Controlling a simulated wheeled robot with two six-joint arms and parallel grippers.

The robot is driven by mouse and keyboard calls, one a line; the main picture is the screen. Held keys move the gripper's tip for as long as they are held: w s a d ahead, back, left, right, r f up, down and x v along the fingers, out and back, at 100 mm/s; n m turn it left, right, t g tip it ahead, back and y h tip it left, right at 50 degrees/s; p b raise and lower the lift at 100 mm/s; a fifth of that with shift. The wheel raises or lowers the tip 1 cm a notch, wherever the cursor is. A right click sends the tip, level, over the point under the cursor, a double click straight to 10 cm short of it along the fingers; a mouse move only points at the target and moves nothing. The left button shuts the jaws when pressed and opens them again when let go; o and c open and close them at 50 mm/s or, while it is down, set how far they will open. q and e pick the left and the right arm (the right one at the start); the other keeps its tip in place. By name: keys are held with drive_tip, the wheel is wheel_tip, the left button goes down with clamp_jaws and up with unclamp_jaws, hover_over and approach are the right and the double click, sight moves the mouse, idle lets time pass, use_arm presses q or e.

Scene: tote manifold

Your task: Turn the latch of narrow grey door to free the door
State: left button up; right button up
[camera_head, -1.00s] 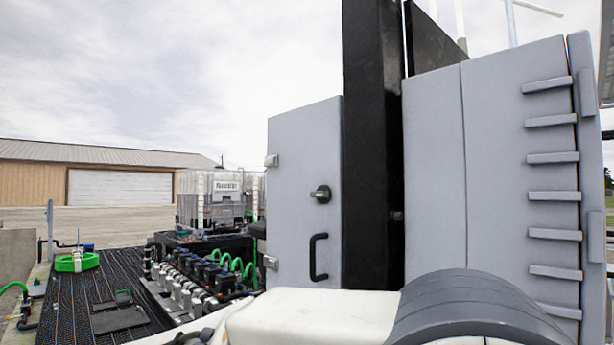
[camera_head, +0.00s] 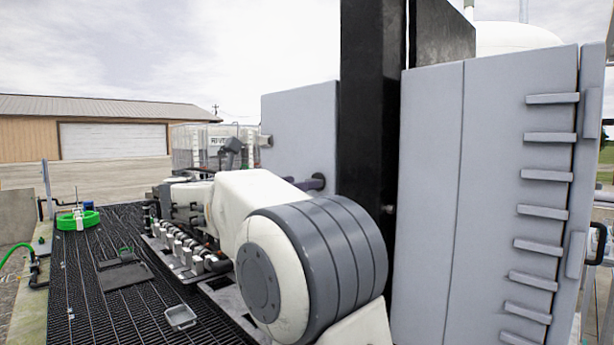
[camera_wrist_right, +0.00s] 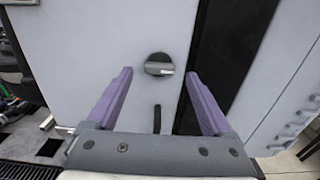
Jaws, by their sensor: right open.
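The narrow grey door (camera_head: 300,115) stands left of a black post in the head view. Its latch (camera_wrist_right: 159,65), a round dark knob with a lighter bar lying roughly level, shows in the wrist view on the grey door face (camera_wrist_right: 100,50). My right gripper (camera_wrist_right: 158,74) is open and empty, its two purple fingers pointing at the door on either side of the latch in the picture. I see no contact with the latch. My left gripper is not in view.
A dark handle (camera_wrist_right: 157,118) is on the door below the latch. The black post (camera_head: 368,150) stands right of the door, then a wide grey cabinet (camera_head: 430,190) with several ledges. Valve blocks (camera_head: 175,240) and a small tray (camera_head: 180,317) are on the black grating (camera_head: 85,275).

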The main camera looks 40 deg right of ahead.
drive_tip(key=shift+w+d+p, duration=0.15)
drive_tip(key=shift+d+p, duration=0.3)
drive_tip(key=shift+d, duration=1.5)
clamp_jaws()
